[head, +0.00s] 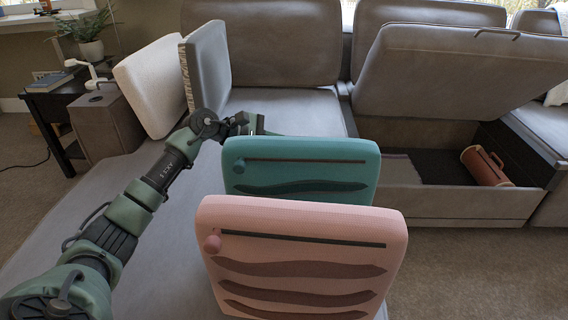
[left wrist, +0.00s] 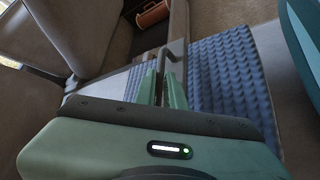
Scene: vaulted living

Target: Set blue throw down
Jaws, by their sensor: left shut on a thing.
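The blue throw (left wrist: 222,75) shows in the left wrist view as a folded, ribbed blue sheet, mostly to the right of my fingers. In the head view I cannot make it out; the teal cushion (head: 298,172) stands in front of that spot. My left gripper (head: 247,124) reaches over the sofa seat behind the teal cushion. Whether the throw touches the seat below is hidden. My right gripper is in neither view.
A pink cushion (head: 303,258) stands nearest, in front of the teal one. Grey and white cushions (head: 150,85) lean at left. At right the seat lid (head: 455,75) is raised over an open compartment (head: 460,200) with a brown case (head: 485,166). A side table (head: 55,105) is far left.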

